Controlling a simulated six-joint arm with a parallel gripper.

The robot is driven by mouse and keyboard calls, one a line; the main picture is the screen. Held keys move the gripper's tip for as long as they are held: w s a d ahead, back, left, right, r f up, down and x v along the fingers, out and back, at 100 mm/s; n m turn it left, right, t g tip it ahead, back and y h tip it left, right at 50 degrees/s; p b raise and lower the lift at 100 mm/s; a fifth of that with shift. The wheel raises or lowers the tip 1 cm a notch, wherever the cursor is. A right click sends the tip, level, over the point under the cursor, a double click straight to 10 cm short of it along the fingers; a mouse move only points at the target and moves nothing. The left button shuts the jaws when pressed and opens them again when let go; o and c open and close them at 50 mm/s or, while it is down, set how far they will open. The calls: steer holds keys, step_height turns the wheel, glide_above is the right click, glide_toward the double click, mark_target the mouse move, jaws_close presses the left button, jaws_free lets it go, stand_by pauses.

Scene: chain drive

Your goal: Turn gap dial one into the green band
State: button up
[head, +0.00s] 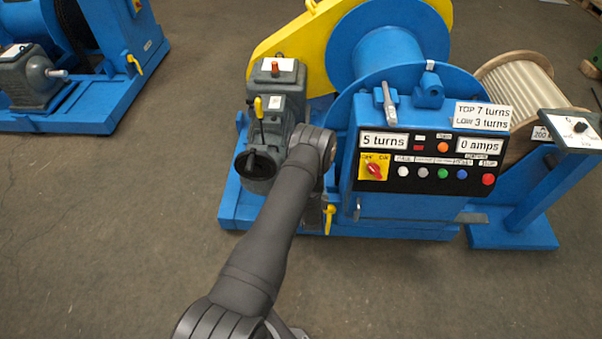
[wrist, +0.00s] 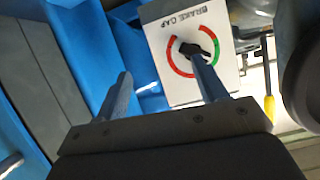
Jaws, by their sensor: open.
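The gap dial (wrist: 174,68) shows in the wrist view as a white plate lettered "BRAKE GAP", with a red arc at the left and bottom and a green arc at the right. Its black knob (wrist: 188,47) sits in the middle of the arcs. Which end of the knob is the pointer I cannot tell. My gripper (wrist: 161,66) is open; its right fingertip overlaps the knob in the picture, and its left fingertip is off the plate to the left. Contact is not clear. In the head view my arm hides the gripper, and this dial does not show.
A blue winch panel (head: 430,145) reads "5 turns" and "0 amps". A grey motor (head: 275,110) stands left of my arm. A yellow handle (head: 329,214) is close to the arm, low down. A separate white panel with a black knob (head: 580,127) stands far right.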

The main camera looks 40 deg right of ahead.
steer(key=s+a+r+m+t+y, duration=0.2)
steer(key=s+a+r+m+t, duration=0.15)
steer(key=s+a+r, duration=0.2)
steer(key=f+x, duration=0.1)
steer(key=x, duration=1.5)
steer(key=shift+f+m, duration=0.3)
steer(key=shift+m, duration=0.15)
steer(key=shift+s+a, duration=0.1)
steer(key=shift+a, duration=0.05)
steer(key=shift+g, duration=0.25)
steer(key=c, duration=1)
